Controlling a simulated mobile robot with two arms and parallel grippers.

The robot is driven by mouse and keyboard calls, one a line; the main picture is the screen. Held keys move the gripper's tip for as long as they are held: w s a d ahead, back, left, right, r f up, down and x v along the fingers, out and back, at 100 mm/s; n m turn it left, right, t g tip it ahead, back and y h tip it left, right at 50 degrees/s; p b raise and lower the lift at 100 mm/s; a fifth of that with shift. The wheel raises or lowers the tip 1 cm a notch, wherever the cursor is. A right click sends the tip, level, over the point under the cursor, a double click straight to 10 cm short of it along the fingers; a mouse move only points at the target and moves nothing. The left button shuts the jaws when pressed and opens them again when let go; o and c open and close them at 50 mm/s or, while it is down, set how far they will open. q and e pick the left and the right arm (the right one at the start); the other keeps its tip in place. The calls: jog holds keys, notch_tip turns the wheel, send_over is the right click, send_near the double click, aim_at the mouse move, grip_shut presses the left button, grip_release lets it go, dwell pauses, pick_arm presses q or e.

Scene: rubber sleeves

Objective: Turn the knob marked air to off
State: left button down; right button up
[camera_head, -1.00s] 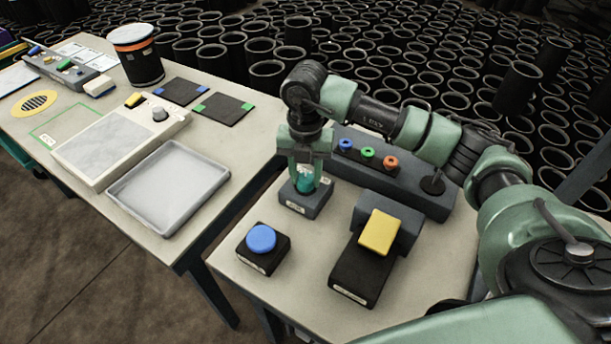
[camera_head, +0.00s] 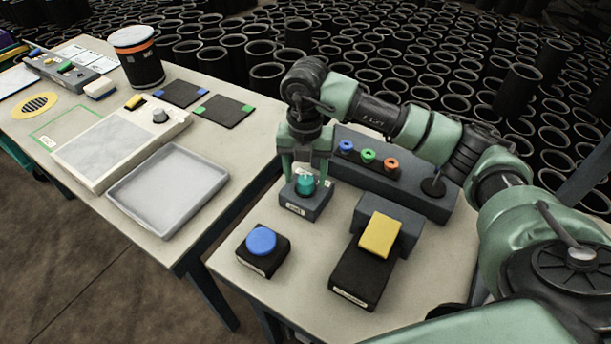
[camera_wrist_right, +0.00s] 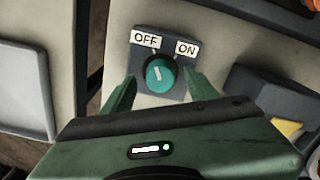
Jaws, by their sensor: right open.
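The teal knob (camera_head: 305,183) sits on a small dark box (camera_head: 300,209) with a white label on its front, too small to read surely. In the right wrist view the knob (camera_wrist_right: 160,74) lies between an OFF label (camera_wrist_right: 145,38) and an ON label (camera_wrist_right: 187,48) above it. Its white line points up and slightly left, toward the OFF side. My right gripper (camera_head: 305,178) is open, with one finger on each side of the knob and gaps between. It also shows in the right wrist view (camera_wrist_right: 160,86). My left gripper is not in view.
A bar with blue, green and orange knobs (camera_head: 368,157) stands behind the box. A blue button (camera_head: 261,240) and a yellow pedal-like block (camera_head: 380,235) are in front. A grey tray (camera_head: 168,190) lies on the left table. Several black sleeves fill the background.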

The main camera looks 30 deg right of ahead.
aim_at(306, 179)
notch_tip(306, 179, up, 7)
jog(key=shift+b, duration=0.45)
dwell(0.3)
